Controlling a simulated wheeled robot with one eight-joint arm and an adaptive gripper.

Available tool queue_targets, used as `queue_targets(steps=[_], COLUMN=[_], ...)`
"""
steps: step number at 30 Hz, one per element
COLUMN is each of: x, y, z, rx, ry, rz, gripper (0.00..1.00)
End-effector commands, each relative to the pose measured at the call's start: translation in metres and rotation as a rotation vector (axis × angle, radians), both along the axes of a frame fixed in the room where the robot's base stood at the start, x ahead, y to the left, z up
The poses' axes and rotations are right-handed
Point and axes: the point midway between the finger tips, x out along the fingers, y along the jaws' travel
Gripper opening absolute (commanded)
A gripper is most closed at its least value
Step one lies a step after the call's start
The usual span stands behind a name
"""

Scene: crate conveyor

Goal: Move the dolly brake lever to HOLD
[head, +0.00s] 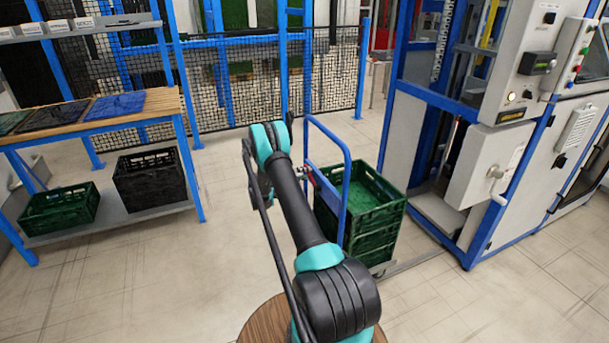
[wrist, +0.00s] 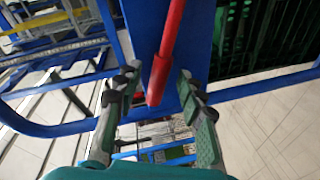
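The red brake lever (wrist: 166,55) lies along the blue plate (wrist: 140,22) of the dolly in the wrist view, with its thicker grip end lower down. My gripper (wrist: 158,82) is open, one finger on each side of the lever's grip end, with visible gaps to both. I cannot see contact. In the head view, the dolly's blue push handle (head: 347,180) rises at the left of stacked green crates (head: 378,222). My arm hides most of the gripper there, and only a small red bit shows beside the handle. No HOLD marking is legible.
A blue-framed machine with a grey control cabinet (head: 487,165) stands right of the dolly. A wooden-topped bench (head: 150,112) with a black crate (head: 150,180) and a green crate (head: 58,210) beneath is at the left. The floor between is clear; mesh fencing (head: 270,85) closes the back.

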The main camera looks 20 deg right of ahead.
Motion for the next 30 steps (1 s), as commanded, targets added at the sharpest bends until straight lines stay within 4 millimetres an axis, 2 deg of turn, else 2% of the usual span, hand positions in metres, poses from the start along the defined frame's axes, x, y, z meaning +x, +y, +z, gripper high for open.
queue_targets(steps=[9, 19, 30], x=[0.0007, 0.0005, 0.0004], y=[-0.0026, -0.0024, -0.0022], z=[-0.0005, -0.0005, -0.0003], rx=[0.000, 0.000, 0.000], ry=[0.000, 0.000, -0.002], rz=[0.001, 0.000, 0.001], gripper=[0.39, 0.00, 0.00])
